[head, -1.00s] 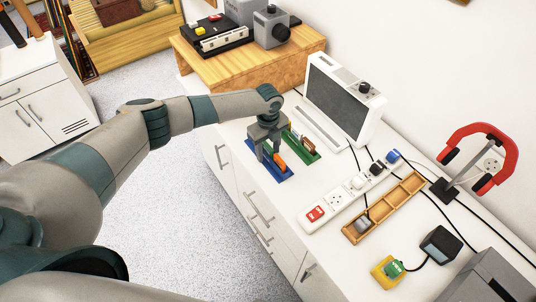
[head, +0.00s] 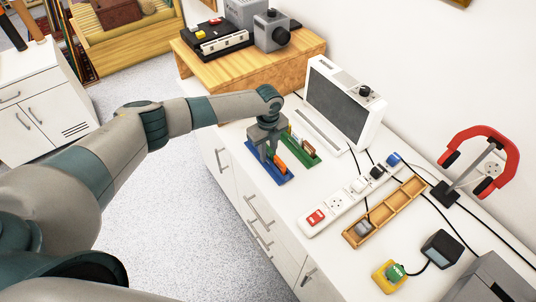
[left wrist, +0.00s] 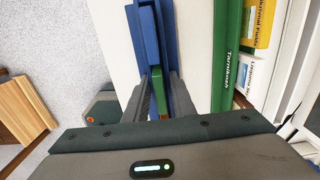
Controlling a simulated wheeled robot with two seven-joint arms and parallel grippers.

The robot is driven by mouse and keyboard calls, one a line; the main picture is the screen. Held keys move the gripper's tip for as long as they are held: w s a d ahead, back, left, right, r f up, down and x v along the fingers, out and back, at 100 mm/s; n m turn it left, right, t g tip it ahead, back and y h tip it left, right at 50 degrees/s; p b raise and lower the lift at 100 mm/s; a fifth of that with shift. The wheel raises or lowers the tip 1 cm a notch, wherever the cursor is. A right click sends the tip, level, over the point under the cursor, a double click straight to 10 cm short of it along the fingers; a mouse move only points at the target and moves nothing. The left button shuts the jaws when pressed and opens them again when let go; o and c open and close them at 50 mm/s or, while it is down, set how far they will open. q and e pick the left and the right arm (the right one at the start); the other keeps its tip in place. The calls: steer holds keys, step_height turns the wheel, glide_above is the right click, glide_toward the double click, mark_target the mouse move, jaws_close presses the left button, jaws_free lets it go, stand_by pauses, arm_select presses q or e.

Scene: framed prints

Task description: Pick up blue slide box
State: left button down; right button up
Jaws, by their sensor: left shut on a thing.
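My left gripper (head: 268,156) reaches down at the long blue tray (head: 254,160) on the white cabinet top. In the left wrist view the blue tray (left wrist: 138,18) runs ahead of my left gripper (left wrist: 164,76). A narrow blue piece (left wrist: 149,38) stands in it, with a green one (left wrist: 158,80) between the fingers. The fingers are shut on a narrow piece, mostly hidden; I cannot tell its full shape. An orange piece (head: 280,164) stands in the tray close beside the fingers. My right gripper is not in view.
A green tray (head: 314,160) with several small boxes lies close alongside. A white screen unit (head: 340,100) and a wooden riser (head: 230,75) stand behind. A power strip (head: 336,203), a wooden divided tray (head: 395,212) and a red headset (head: 500,150) are to the right.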

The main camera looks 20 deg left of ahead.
mark_target(268, 147)
arm_select(q)
steer(key=shift+r+b, duration=0.3)
steer(key=shift+r, duration=0.4)
steer(key=shift+r+b, duration=0.4)
steer(key=shift+r, duration=0.45)
steer(key=s+d+r+b, duration=0.2)
steer(key=d+r, duration=0.5)
steer(key=d, duration=0.4)
steer(key=shift+s+d+b, duration=0.2)
steer(key=shift+s+b, duration=0.15)
steer(key=shift+b, duration=0.55)
